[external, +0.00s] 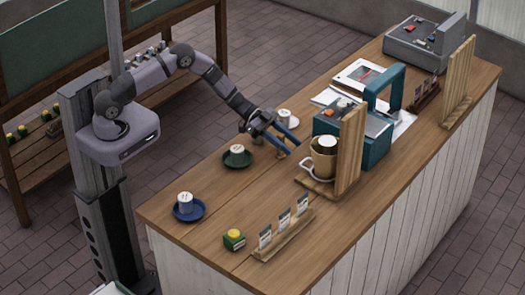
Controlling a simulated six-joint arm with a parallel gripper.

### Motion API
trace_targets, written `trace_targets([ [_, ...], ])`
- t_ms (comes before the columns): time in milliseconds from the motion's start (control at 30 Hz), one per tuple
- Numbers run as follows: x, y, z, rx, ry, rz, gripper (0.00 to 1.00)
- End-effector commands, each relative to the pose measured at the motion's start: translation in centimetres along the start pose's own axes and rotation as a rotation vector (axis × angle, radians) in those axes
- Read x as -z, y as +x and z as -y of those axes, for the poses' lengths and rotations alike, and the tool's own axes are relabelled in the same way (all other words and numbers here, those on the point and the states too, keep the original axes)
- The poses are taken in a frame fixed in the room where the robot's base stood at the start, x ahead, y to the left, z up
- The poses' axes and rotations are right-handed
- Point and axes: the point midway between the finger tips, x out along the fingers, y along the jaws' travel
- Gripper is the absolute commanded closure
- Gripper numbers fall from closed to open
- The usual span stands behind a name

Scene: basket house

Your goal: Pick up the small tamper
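My gripper (291,147) is at the end of my arm, low over the middle of the wooden counter. Its two blue-grey fingers are spread apart and point down to the right. A small tan object (282,154) shows just below the fingertips; it may be the small tamper, but it is too small to tell. I cannot tell whether a finger touches it. Nothing is visibly held between the fingers.
White cups on saucers stand behind the gripper (285,117), to its left (237,151) and farther left (186,201). A tan mug (323,160), wooden board (350,150) and teal machine (377,130) stand to the right. A card holder (283,236) and green-yellow box (234,240) sit in front.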

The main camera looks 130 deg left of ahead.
Motion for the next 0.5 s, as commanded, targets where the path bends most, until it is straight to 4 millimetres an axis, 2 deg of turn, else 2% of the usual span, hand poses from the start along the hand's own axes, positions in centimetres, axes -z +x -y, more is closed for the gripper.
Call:
trace_targets([
  [300, -0.03, 0.39, -0.03, 0.0, 0.0, 0.0, 0.61],
  [467, -0.03, 0.37, -0.03, 0.0, 0.0, 0.0, 0.99],
  [500, -0.03, 0.37, -0.03, 0.0, 0.0, 0.0, 1.0],
])
